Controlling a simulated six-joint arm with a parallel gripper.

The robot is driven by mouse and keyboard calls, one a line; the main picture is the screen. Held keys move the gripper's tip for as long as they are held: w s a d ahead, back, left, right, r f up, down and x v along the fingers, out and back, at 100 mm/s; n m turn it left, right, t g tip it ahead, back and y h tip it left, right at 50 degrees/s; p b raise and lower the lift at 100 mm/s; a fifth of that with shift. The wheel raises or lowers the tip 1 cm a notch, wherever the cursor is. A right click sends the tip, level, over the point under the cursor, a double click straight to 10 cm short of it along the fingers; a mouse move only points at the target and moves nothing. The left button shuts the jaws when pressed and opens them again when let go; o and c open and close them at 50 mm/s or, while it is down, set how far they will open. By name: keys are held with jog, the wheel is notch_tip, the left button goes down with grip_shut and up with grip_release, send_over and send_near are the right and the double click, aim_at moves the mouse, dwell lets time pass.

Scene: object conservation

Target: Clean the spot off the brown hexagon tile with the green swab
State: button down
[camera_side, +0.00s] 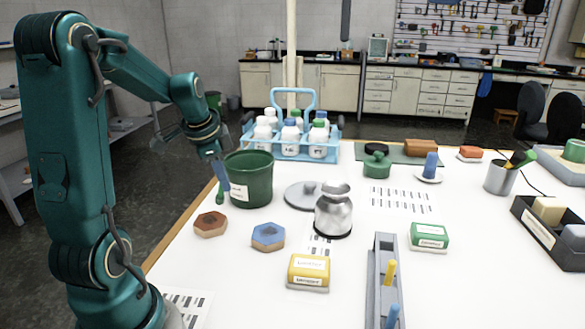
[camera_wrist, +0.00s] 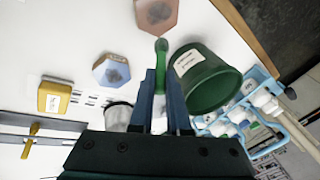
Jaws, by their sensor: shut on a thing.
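The brown hexagon tile (camera_side: 210,224) lies flat near the left table edge. In the wrist view the brown hexagon tile (camera_wrist: 172,21) is at the top, with a dark spot on its face. My gripper (camera_side: 222,178) is shut on the green swab (camera_side: 220,197), left of the dark green pot and above the table, behind the brown tile in the side view. In the wrist view my gripper (camera_wrist: 161,85) has the green swab (camera_wrist: 161,48) between its fingers, its rounded tip pointing toward the brown tile. Whether the tip touches anything is unclear; it appears apart from the tile.
A dark green pot (camera_side: 249,182) stands right beside the gripper. A blue hexagon tile (camera_side: 268,236) with a dark spot lies right of the brown one. A metal jar (camera_side: 333,213), yellow box (camera_side: 309,270), grey rack (camera_side: 380,270) and blue bottle carrier (camera_side: 290,148) stand around.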

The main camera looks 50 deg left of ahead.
aim_at(219, 197)
jog(key=shift+f, duration=0.85)
jog(key=shift+s+a+f, duration=0.2)
jog(key=shift+f, duration=0.4)
jog(key=shift+s+a+f, duration=0.15)
jog(key=shift+s+f, duration=0.05)
jog(key=shift+f, duration=0.35)
jog(key=shift+s+a+f, duration=0.2)
jog(key=shift+s, duration=0.05)
jog(key=shift+s+a+r, duration=0.15)
jog(key=shift+s+a, duration=1.1)
jog(key=shift+s, duration=0.05)
jog(key=shift+w+d, duration=1.75)
jog(key=shift+w, duration=0.2)
jog(key=shift+s+a, duration=0.7)
jog(key=shift+s, duration=0.35)
jog(key=shift+s+a, duration=0.7)
jog(key=shift+s, duration=0.3)
jog(key=shift+w+d, duration=1.75)
jog(key=shift+w, duration=0.1)
notch_tip(219, 197, up, 8)
